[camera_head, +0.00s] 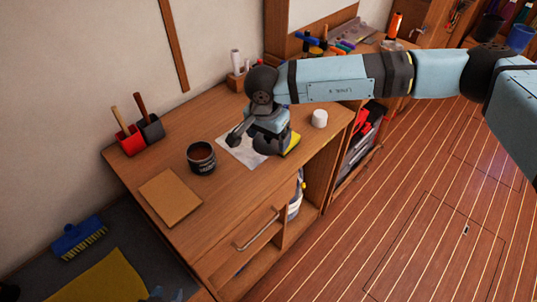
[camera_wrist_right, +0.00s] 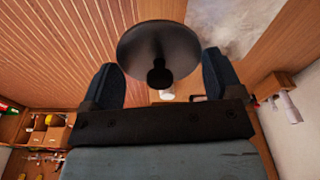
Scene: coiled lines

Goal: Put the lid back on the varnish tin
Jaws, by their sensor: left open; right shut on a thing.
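The varnish tin (camera_head: 201,164) is dark and stands upright on the wooden desk with its top open, showing brown inside. My right gripper (camera_head: 254,139) is low over the pale sheet, to the right of the tin and apart from it. In the right wrist view, a dark round lid (camera_wrist_right: 150,45) with a small knob sits between the fingers of my right gripper (camera_wrist_right: 160,78), which is shut on it. In the head view the lid is hard to tell from the dark gripper. My left gripper is not in view.
The pale sheet (camera_head: 232,153) lies under my right gripper. A yellow thing (camera_head: 293,142) is partly hidden behind it, near a white round object (camera_head: 319,118). A tan board (camera_head: 170,197) lies left of the tin. Red (camera_head: 130,142) and dark (camera_head: 151,128) holders stand at the back left.

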